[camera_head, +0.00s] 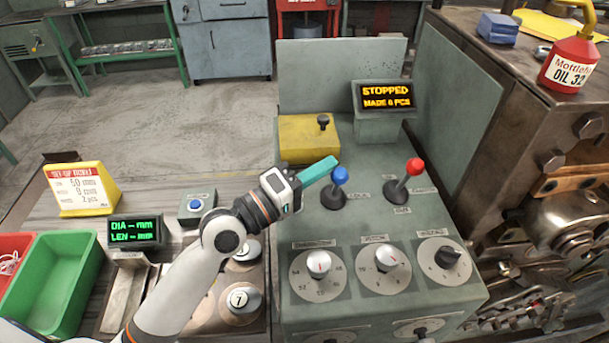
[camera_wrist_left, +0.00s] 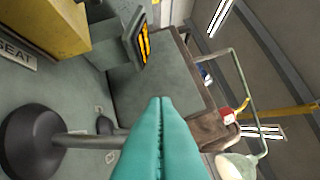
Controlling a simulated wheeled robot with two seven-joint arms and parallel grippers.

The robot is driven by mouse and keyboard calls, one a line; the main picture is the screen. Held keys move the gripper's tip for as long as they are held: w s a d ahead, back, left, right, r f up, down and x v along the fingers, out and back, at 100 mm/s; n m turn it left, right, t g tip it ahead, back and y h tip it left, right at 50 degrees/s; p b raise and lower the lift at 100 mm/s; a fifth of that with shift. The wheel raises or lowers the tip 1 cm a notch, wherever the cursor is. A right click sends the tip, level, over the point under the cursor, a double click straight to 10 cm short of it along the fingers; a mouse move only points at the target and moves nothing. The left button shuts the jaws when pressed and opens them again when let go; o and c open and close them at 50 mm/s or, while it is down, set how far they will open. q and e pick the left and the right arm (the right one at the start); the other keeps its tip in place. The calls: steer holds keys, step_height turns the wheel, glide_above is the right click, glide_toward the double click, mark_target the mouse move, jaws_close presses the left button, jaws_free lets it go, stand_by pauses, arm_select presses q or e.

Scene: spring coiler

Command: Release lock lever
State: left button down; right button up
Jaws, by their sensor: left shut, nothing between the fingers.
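Two levers stand on the grey-green control panel (camera_head: 380,220): one with a blue knob (camera_head: 340,174) and one with a red knob (camera_head: 414,167). Their small labels are too blurred to read, so I cannot tell which is the lock lever. My left gripper (camera_head: 330,163) has teal fingers, shut and empty, with the tips just above and beside the blue knob; contact cannot be told. In the left wrist view the closed fingers (camera_wrist_left: 160,135) cover part of a metal lever rod (camera_wrist_left: 85,140) rising from a dark round base (camera_wrist_left: 28,140). My right gripper is not in view.
A yellow box (camera_head: 305,150) with a dark knob and a display (camera_head: 385,96) reading STOPPED stand behind the levers. Several dials, one a white dial (camera_head: 385,258), sit in front. A brown machine (camera_head: 520,130) borders the panel on the right. A green bin (camera_head: 55,275) lies left.

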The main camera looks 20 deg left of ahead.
arm_select(q)
steer(key=b+v, duration=0.5)
steer(key=v, duration=0.6)
steer(key=shift+s+a, duration=0.25)
steer(key=shift+s, duration=0.1)
